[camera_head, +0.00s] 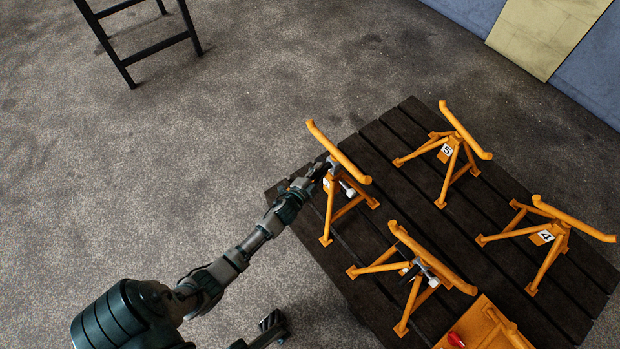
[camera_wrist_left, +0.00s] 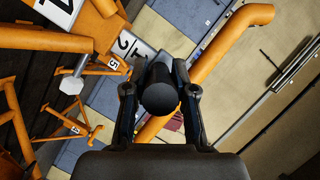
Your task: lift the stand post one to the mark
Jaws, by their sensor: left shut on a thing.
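The orange stand (camera_head: 341,153) under my left gripper is upright at the platform's left corner, with a slanted tube on top and splayed legs. Its small white label is mostly hidden by the gripper, so I cannot read it in the head view. My left gripper (camera_head: 324,171) is at its upper left side. In the left wrist view, the gripper (camera_wrist_left: 160,100) is shut on a black round handle (camera_wrist_left: 160,92).
More orange stands are close by: number 5 (camera_head: 461,133), number 4 (camera_head: 560,228) and one nearer (camera_head: 420,255). An orange block with a red knob (camera_head: 455,340) is at the front edge. All are on a dark slatted platform (camera_head: 400,175).

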